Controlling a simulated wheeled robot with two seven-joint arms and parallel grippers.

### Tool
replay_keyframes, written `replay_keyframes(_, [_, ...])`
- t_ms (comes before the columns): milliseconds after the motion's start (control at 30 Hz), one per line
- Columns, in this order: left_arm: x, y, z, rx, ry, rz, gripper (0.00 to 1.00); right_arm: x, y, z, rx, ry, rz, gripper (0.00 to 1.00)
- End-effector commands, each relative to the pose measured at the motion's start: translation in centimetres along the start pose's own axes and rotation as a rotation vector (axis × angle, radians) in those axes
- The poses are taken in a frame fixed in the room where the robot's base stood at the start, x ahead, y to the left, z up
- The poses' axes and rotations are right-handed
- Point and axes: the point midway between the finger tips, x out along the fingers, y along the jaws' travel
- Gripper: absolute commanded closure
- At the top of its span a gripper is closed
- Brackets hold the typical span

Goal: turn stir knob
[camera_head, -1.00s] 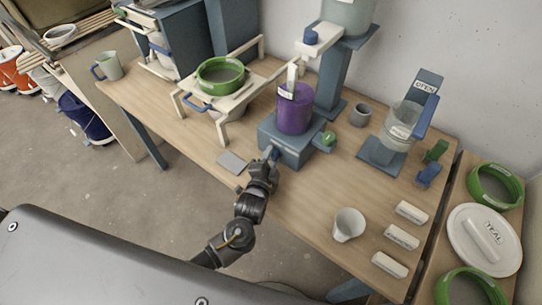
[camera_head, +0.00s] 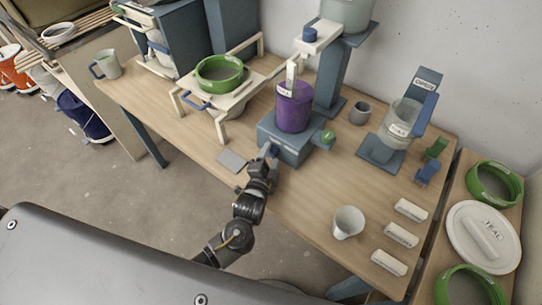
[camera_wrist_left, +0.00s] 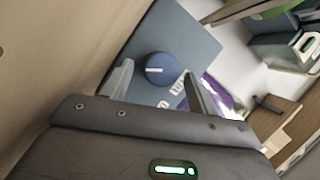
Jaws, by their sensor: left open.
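The stir knob (camera_wrist_left: 161,69) is a round dark blue dial with a pale pointer line, on the front of the blue-grey stirrer base (camera_head: 287,141). In the left wrist view it lies between and just beyond the two fingers of my left gripper (camera_wrist_left: 160,90), with gaps on both sides. My left gripper (camera_head: 268,154) is open at the front of the base in the head view, where it partly hides the knob. A purple bucket (camera_head: 293,108) stands on top of the base. My right gripper is not in view.
A green knob (camera_head: 328,137) sticks out from the base's right side. A white cup (camera_head: 348,222) and several pale blocks (camera_head: 401,235) lie to the right. A cream stand with a green ring (camera_head: 219,73) is at the left. A grey tile (camera_head: 232,160) lies near the front edge.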

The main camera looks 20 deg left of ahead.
Motion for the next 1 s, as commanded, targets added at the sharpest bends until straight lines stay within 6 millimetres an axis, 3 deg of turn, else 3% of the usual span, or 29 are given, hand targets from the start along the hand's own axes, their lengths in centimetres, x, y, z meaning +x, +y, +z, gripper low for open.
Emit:
replay_keyframes(300, [-6.1, 0.3, 0.1, -0.001, 0.001, 0.004, 0.41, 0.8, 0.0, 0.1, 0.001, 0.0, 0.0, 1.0])
replay_keyframes(500, [-9.0, 0.2, 0.0, -0.001, 0.0, 0.003, 0.41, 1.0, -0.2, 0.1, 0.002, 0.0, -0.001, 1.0])
replay_keyframes(700, [-10.0, 0.1, 0.0, 0.001, 0.0, 0.001, 0.41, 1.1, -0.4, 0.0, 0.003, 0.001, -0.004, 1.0])
replay_keyframes(1000, [-10.0, 0.0, 0.0, 0.001, 0.001, 0.001, 0.41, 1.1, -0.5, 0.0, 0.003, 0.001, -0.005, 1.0])
